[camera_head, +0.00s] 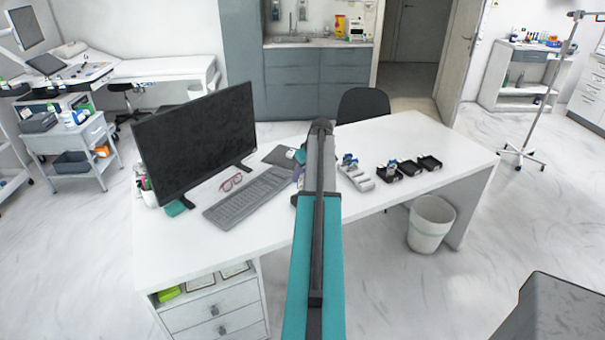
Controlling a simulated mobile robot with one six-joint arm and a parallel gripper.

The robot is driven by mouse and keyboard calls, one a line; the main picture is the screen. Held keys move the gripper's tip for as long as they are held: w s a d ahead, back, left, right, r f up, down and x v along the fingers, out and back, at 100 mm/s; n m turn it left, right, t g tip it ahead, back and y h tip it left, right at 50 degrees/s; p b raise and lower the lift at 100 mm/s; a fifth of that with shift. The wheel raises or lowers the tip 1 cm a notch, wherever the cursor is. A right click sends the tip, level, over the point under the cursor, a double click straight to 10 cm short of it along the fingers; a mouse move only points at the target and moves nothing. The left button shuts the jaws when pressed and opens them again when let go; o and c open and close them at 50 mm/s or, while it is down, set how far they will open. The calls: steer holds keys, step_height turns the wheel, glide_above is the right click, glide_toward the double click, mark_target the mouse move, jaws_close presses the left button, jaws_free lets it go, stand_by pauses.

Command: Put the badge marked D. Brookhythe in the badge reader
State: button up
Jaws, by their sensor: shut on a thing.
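My arm reaches from the bottom over the desk (398,143), and its fingers are hidden behind its links. A small teal and purple shape (299,170) shows at the arm's left edge, too small to identify. Just right of the arm is a pale grey slotted holder (359,180) with a small blue item (349,160) at its back end. To its right stand black trays (389,174), (410,168), (430,163); a blue item shows by the leftmost one. I cannot tell which is the badge reader. No name is readable, so I cannot identify the D. Brookhythe badge.
A large monitor (194,138) and keyboard (248,198) stand on the desk's left, with red glasses (231,182) between them. A black chair (363,105) is behind the desk. A white bin (431,222) stands below the right side. The desk's right end is clear.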

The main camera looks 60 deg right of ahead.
steer(key=shift+f+b, duration=0.45)
steer(key=shift+f, duration=0.9)
steer(key=shift+f+b, duration=1.35)
steer(key=shift+f, duration=0.85)
stand_by(2.8)
steer(key=o, duration=1.3)
steer(key=shift+r, duration=0.1)
